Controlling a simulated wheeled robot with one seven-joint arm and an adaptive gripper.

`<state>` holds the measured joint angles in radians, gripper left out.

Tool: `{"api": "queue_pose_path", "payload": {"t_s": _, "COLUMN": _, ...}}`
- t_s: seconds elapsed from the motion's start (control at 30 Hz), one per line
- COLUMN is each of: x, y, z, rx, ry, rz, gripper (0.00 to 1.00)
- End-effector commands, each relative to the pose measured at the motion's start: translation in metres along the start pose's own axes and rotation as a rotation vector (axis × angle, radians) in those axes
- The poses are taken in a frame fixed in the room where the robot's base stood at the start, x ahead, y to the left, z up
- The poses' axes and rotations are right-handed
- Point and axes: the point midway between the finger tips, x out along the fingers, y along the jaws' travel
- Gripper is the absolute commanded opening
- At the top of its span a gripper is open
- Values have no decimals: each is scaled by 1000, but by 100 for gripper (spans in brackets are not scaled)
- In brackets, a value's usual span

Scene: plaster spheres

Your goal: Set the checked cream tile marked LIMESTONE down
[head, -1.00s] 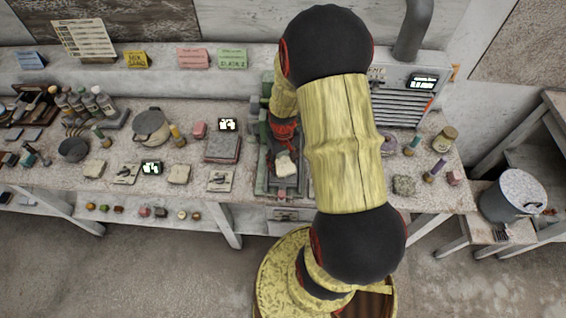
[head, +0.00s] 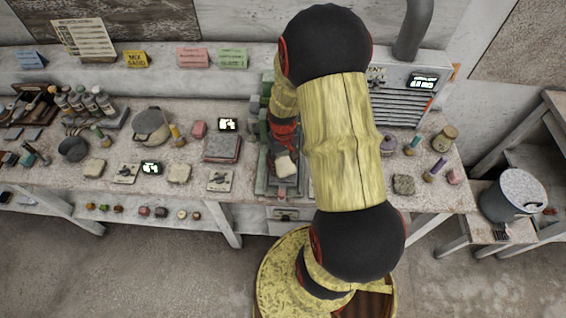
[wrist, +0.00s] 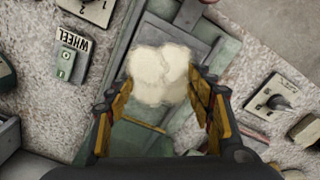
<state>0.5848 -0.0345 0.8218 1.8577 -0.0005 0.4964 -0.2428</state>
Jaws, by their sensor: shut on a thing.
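A cream tile (wrist: 160,75) sits between the two fingers of my gripper (wrist: 162,92) in the wrist view. It is pale and irregular, with fine crack-like lines on its face. No LIMESTONE mark is readable. In the head view the tile (head: 286,167) shows at the end of my gripper (head: 284,150), above a green-grey machine (head: 268,186) on the bench. My gripper is shut on the tile. I cannot tell whether the tile touches the machine's bed below it.
Other pale tiles (head: 179,173) lie on the bench to the left, near switch plates (head: 220,180). A WHEEL switch box (wrist: 70,55) stands close left of my gripper in the wrist view.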

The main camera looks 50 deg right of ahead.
Motion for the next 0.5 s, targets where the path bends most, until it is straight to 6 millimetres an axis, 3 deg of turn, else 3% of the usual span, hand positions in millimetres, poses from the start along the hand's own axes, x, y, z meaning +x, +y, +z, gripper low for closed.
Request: {"api": "queue_pose_path", "payload": {"t_s": 0.5, "x": 10, "y": 0, "z": 0, "rx": 0, "ry": 0, "rz": 0, "gripper": 15}}
